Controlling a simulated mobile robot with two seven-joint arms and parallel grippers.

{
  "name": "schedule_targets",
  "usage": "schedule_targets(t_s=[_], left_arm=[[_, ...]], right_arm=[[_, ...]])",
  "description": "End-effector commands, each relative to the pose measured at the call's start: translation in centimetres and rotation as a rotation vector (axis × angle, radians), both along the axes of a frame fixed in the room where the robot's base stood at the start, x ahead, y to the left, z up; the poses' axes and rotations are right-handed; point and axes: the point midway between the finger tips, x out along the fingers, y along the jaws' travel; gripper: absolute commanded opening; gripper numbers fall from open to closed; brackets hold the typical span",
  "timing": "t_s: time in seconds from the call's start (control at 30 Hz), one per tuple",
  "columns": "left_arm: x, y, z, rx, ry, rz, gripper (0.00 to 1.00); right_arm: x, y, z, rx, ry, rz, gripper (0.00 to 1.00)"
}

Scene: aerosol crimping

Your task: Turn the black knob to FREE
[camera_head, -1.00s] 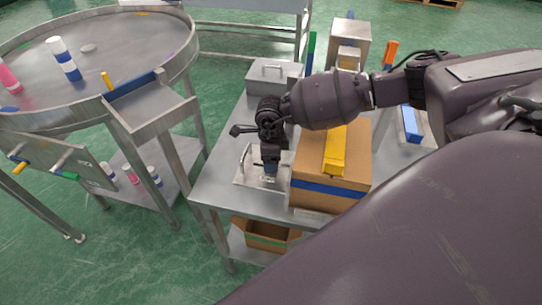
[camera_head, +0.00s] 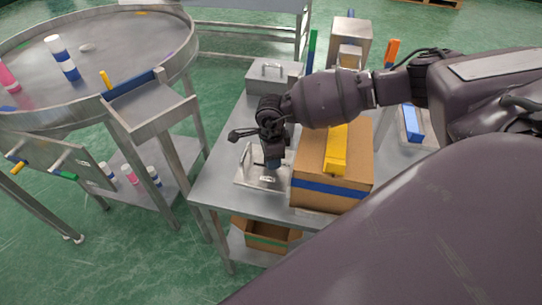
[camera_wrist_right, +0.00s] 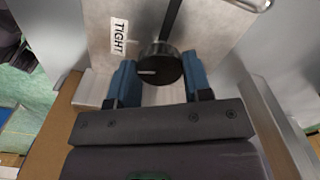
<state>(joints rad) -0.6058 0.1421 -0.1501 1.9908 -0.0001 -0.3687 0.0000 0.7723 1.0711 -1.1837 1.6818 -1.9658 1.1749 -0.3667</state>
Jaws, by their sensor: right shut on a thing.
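My right gripper (camera_head: 272,164) points down over a light metal plate (camera_head: 247,178) on the steel table. In the right wrist view, its two blue fingers (camera_wrist_right: 160,76) stand on either side of the round black knob (camera_wrist_right: 160,60) and are shut on it. A white line on the knob points left in that view. A white label (camera_wrist_right: 119,37) reading TIGHT is on the plate to the upper left of the knob. In the head view the knob is hidden by the gripper, and a small white label (camera_head: 267,179) shows below it, too small to read. My left gripper is out of view.
A cardboard box (camera_head: 316,184) with a yellow object (camera_head: 336,150) on top stands right beside the plate. A metal handle (camera_head: 245,155) rises at the plate's left. A grey lidded box (camera_head: 265,81) stands behind. A round steel table (camera_head: 110,45) is at left.

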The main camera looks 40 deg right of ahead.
Motion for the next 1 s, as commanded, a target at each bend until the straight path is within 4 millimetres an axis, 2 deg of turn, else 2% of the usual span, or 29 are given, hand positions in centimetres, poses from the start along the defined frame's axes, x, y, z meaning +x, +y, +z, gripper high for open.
schedule_targets(t_s=[0.3,0.6,1.0], left_arm=[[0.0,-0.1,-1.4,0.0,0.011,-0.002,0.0],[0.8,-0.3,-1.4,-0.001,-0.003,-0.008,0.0],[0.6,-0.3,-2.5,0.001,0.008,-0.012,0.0]], right_arm=[[0.0,0.0,-0.1,0.0,0.0,0.3,0.22],[0.1,0.0,-0.2,0.001,0.0,0.585,0.22],[0.1,0.0,-0.2,0.001,0.001,0.961,0.22]])
